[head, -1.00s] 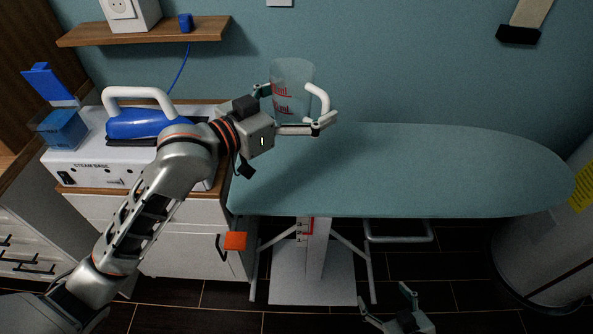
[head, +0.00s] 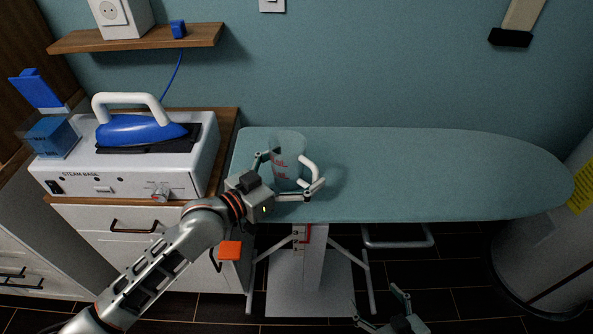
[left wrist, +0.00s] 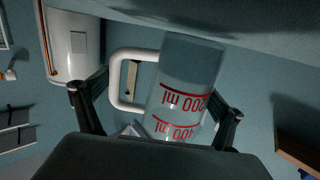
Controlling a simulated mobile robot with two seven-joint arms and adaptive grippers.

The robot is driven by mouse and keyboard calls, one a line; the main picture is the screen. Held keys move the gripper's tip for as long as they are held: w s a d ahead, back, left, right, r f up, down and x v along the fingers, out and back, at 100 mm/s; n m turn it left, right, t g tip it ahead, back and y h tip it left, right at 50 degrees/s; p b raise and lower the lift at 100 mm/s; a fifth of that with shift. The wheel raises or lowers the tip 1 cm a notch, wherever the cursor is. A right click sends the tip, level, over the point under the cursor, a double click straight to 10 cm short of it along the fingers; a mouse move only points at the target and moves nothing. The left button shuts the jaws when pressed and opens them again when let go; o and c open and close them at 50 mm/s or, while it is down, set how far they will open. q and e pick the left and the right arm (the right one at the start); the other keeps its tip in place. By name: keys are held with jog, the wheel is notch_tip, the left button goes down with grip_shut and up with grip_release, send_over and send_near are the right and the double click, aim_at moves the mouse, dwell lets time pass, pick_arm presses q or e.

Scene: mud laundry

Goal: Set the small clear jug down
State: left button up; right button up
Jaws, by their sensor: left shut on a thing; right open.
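The small clear jug (head: 287,165) has a white handle and red ml markings. It is upright at the left part of the ironing board (head: 430,165), close over or on the cover; I cannot tell if its base touches. My left gripper (head: 290,176) is shut on the jug, with a finger on each side. In the left wrist view the jug (left wrist: 187,85) stands between the fingers of the left gripper (left wrist: 155,115), its white handle to the left. My right gripper (head: 384,314) is open and empty, low in front of the board, partly cut off by the frame.
A steam base (head: 125,180) with a blue iron (head: 140,129) stands on the white cabinet (head: 150,245) left of the board. The middle and right of the board are clear. A wooden shelf (head: 140,38) is on the wall. A large white cylinder (head: 550,245) stands at the right.

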pick_arm(q)
jog(key=shift+f, duration=0.45)
jog(key=shift+f, duration=0.2)
jog(key=o, duration=1)
jog(key=shift+c, duration=0.2)
jog(key=shift+r, duration=0.25)
jog(key=v, duration=1.2)
